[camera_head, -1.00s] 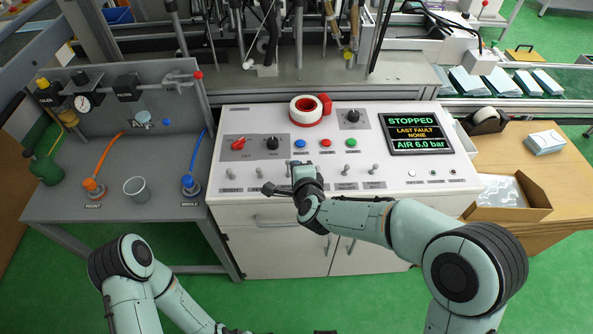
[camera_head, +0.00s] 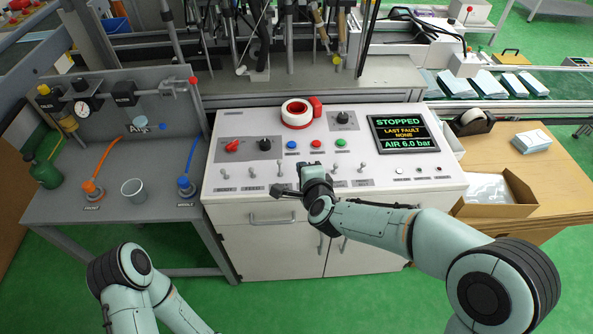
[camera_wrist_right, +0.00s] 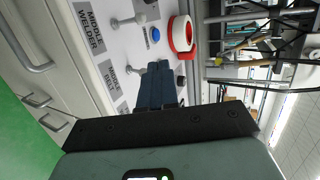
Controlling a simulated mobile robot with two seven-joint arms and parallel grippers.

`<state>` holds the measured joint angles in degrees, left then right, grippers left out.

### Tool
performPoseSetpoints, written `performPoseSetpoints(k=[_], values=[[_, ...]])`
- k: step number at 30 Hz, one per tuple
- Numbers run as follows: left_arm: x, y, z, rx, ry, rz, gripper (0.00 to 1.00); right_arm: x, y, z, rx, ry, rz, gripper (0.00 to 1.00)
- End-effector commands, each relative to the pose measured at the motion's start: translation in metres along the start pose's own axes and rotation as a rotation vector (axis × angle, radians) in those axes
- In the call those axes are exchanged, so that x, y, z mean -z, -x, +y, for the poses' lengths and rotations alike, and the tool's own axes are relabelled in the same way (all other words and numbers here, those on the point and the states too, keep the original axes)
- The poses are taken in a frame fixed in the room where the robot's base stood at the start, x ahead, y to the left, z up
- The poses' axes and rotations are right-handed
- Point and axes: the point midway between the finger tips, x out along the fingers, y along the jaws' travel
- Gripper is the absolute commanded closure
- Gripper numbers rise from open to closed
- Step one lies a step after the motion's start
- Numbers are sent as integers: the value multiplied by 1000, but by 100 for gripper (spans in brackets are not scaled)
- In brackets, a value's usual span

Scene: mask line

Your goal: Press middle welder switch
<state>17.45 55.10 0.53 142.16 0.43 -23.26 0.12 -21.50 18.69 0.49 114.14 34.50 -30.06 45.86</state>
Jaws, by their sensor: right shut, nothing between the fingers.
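The white control panel (camera_head: 215,193) carries a row of metal toggle switches. In the right wrist view, a label reading "MIDDLE WELDER" (camera_wrist_right: 90,27) lies beside one toggle switch (camera_wrist_right: 128,21); in the head view this appears to be the toggle (camera_head: 281,166) just left of my right gripper. A second toggle (camera_wrist_right: 133,70), by another label starting "MIDDLE", is close to the fingertips; contact cannot be told. My right gripper (camera_head: 311,170) is shut and empty over the panel's front row, hiding part of it; its fingers also show in the wrist view (camera_wrist_right: 158,68). My left gripper is out of view.
Blue (camera_head: 291,145), red (camera_head: 316,143) and green (camera_head: 340,142) buttons sit behind the toggles. The screen (camera_head: 404,134) reads "STOPPED". A bench with a cup (camera_head: 134,190) stands left.

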Motion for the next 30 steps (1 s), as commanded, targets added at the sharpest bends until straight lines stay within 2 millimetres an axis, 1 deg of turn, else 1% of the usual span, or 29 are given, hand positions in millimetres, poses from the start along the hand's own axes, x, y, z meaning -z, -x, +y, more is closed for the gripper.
performPoseSetpoints(k=[1, 6, 9, 12, 17, 30], values=[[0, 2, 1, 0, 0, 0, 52, -1, 14, -6, 5, -2, -1, 100], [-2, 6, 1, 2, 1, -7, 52, 0, 49, -14, 5, -1, 0, 100], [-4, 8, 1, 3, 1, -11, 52, -1, 63, -17, 4, -1, -1, 100], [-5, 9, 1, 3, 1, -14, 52, -1, 72, -18, 3, 0, -1, 100], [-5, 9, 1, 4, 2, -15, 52, -1, 77, -18, 1, -1, 0, 100], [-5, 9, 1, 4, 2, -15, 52, 0, 77, -18, 1, -1, 0, 100]])
